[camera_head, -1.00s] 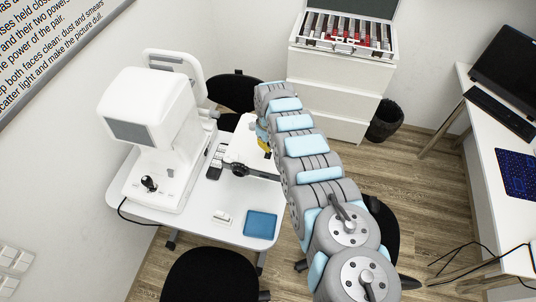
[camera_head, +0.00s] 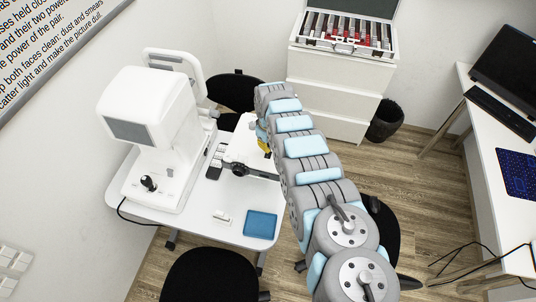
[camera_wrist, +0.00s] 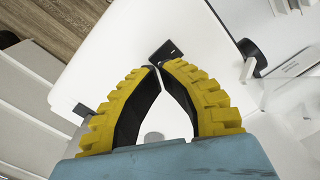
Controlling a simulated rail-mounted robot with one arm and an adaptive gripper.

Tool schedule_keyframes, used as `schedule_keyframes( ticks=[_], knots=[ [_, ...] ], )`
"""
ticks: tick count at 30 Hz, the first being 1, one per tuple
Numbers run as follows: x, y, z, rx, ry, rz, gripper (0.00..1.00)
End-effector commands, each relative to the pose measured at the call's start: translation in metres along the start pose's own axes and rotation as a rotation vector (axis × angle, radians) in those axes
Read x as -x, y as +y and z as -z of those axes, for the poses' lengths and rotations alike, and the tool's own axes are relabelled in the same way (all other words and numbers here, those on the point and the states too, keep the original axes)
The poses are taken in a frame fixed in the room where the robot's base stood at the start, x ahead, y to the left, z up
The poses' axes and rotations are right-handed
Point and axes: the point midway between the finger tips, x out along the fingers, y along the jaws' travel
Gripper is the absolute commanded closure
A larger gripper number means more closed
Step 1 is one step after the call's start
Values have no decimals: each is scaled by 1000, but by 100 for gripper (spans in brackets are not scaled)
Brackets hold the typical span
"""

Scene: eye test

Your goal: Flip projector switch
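I cannot pick out a projector switch for certain. A small black item (camera_wrist: 168,51) lies on the white table (camera_wrist: 115,75) just beyond my fingertips in the wrist view; I cannot tell if it is the switch. My gripper (camera_wrist: 157,65) has yellow ridged fingers with black inner faces. Their tips meet, with nothing visible held between them. In the head view my gripper (camera_head: 264,146) shows only as a bit of yellow by the table's far right side, mostly hidden by my arm. White wall switches (camera_head: 12,260) are at the lower left.
A white eye-testing machine (camera_head: 155,130) with a black joystick stands on the left of the table. A black arm with a knob (camera_head: 240,169) is by my arm. A blue tray (camera_head: 260,224) lies at the front. Black chairs (camera_head: 212,275) surround the table. A lens case (camera_head: 345,35) sits behind.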

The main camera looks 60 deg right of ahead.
Motion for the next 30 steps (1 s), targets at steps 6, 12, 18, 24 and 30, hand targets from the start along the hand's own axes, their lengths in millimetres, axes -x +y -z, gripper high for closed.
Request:
schedule_keyframes(
  ticks=[6,12,18,24,30],
  knots=[
    [-3,0,0,0,0,0,100],
    [-6,0,0,0,0,0,100],
    [-8,0,0,0,0,0,100],
    [-10,0,0,0,0,0,100],
    [-13,0,0,0,0,0,100]
  ],
)
